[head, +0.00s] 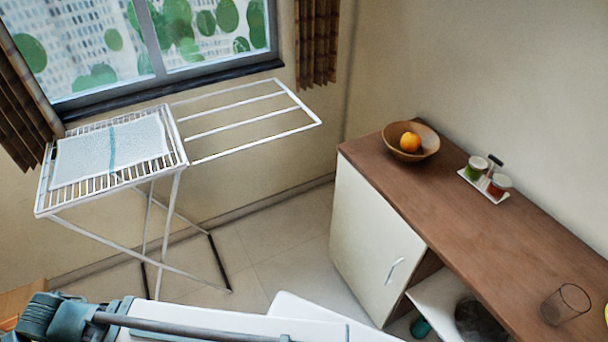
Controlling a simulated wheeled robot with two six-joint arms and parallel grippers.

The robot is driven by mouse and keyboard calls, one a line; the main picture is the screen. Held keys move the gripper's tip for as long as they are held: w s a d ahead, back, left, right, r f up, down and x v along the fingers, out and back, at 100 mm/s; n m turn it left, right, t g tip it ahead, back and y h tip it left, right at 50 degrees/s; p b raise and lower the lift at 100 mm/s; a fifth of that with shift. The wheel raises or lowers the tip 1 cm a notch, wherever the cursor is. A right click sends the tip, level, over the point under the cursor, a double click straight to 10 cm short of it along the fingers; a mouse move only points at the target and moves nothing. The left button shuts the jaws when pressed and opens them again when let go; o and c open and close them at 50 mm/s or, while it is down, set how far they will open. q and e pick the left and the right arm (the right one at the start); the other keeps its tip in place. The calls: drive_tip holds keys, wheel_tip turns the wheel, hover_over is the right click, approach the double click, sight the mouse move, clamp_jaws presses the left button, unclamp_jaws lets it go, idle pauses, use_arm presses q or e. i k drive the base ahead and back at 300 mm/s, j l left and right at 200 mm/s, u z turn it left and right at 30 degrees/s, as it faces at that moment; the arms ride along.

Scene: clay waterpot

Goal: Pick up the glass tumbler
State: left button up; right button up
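Part of an arm of mine crosses the bottom left of the view. Neither of my grippers shows, so nothing is seen touching the tumbler.
A wooden bowl (425,139) with an orange fruit (410,142) sits at the counter's far end. A small white tray (484,188) holds jars. A yellow thing is cut off beside the tumbler. A drying rack (180,160) stands left; floor (280,255) between is clear.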

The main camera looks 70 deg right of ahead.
sight(569, 301)
drive_tip(key=z, duration=4.35)
drive_tip(key=k+l+z, duration=0.3)
drive_tip(key=z, duration=0.15)
drive_tip(key=k, duration=0.1)
